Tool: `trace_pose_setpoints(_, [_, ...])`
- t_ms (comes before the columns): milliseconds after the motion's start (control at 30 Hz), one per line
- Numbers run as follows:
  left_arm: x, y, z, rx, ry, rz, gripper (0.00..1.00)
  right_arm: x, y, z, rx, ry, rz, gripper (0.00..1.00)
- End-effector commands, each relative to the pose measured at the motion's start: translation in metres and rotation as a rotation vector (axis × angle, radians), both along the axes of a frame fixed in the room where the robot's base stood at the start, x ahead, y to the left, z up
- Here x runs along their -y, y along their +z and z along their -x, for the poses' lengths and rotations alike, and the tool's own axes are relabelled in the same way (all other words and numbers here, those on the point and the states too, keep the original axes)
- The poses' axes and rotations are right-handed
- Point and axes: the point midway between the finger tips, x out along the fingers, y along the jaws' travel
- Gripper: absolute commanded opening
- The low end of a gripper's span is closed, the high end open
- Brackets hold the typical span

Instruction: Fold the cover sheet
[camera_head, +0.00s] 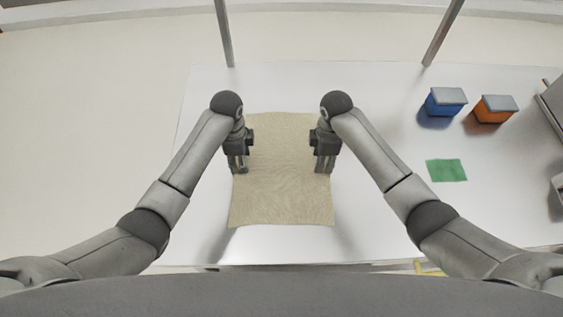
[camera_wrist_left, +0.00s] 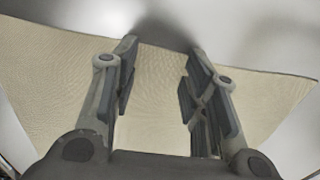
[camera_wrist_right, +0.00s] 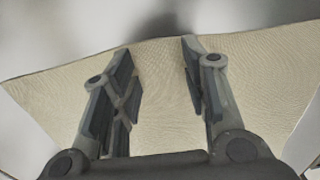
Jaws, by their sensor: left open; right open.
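The beige cover sheet (camera_head: 282,185) lies spread out on the white table in the head view, with its near edge slightly curved. My left gripper (camera_head: 239,171) is over the sheet's left edge, and my right gripper (camera_head: 323,171) is over its right edge. In the left wrist view the left gripper (camera_wrist_left: 163,50) is open, with the sheet (camera_wrist_left: 60,70) beneath and an edge of it running past the fingertips. In the right wrist view the right gripper (camera_wrist_right: 155,50) is open in the same way over the sheet (camera_wrist_right: 265,80).
On the right of the white table (camera_head: 385,225) stand a blue bin (camera_head: 445,102) and an orange bin (camera_head: 492,110), both with grey lids. A green cloth (camera_head: 446,170) lies in front of them. A grey metal object (camera_head: 553,105) is at the right edge. Table beside the sheet is clear.

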Motion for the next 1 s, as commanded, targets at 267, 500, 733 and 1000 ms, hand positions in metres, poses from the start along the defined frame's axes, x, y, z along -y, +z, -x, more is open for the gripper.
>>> trace_pose_setpoints(267, [0.0002, -0.0034, 0.0001, 0.000, 0.000, 0.000, 0.41, -0.0001, -0.0032, -0.0001, 0.000, 0.000, 0.000, 0.41])
trace_pose_setpoints(500, [0.0001, -0.0039, 0.0003, -0.001, 0.000, 0.000, 0.41, 0.0000, -0.0030, 0.0001, 0.000, -0.001, 0.000, 0.41])
trace_pose_setpoints(733, [0.0000, -0.0042, 0.0005, -0.001, 0.000, 0.000, 0.32, 0.0001, -0.0039, 0.0003, -0.001, -0.001, 0.000, 0.32])
trace_pose_setpoints(1000, [-0.0001, -0.0048, 0.0007, -0.002, 0.000, -0.001, 0.15, 0.0002, -0.0047, 0.0006, -0.002, -0.001, 0.000, 0.15])
